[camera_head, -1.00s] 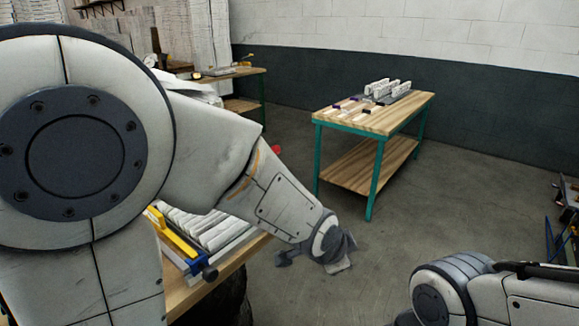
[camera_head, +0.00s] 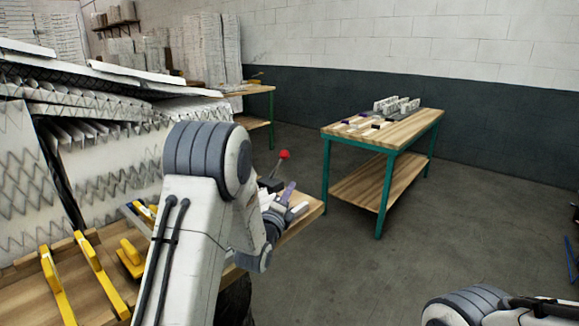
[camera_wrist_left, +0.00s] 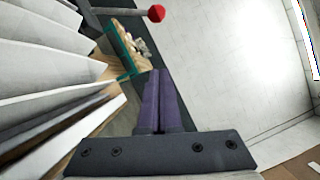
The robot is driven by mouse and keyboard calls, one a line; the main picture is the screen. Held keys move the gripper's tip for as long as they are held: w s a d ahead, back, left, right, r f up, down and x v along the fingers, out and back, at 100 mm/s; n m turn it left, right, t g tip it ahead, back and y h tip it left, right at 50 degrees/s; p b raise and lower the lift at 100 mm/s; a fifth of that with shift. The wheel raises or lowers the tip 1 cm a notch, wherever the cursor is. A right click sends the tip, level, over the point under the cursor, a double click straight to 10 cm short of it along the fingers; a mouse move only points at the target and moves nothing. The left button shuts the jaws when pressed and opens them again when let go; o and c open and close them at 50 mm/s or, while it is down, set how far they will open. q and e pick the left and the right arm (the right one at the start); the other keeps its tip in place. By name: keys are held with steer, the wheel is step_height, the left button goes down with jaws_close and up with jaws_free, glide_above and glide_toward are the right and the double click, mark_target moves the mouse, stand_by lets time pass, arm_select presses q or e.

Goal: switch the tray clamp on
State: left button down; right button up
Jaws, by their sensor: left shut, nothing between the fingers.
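The clamp lever has a red ball knob (camera_head: 284,154) and shows just past my left arm in the head view. In the left wrist view the red knob (camera_wrist_left: 156,13) sits at the top on a grey rod (camera_wrist_left: 115,11). My left gripper (camera_head: 290,186) is near the table's right end, with the knob slightly beyond its tips. In the left wrist view its purple fingers (camera_wrist_left: 158,73) are shut together and empty, apart from the knob. The tray itself is mostly hidden behind my arm. My right gripper is out of view.
White pleated filters (camera_wrist_left: 45,70) stand close left of the left gripper. Yellow brackets (camera_head: 100,276) lie on the near wooden table (camera_head: 25,284). A second table (camera_head: 405,130) with white items stands further right. The floor between is clear.

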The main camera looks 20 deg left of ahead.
mark_target(278, 166)
arm_select(q)
steer(key=w+a+r+p, duration=0.3)
steer(key=w+p, duration=0.1)
steer(key=w, duration=0.6)
steer(key=shift+w+a, duration=0.3)
steer(key=shift+a, duration=0.1)
steer(key=shift+r, duration=0.1)
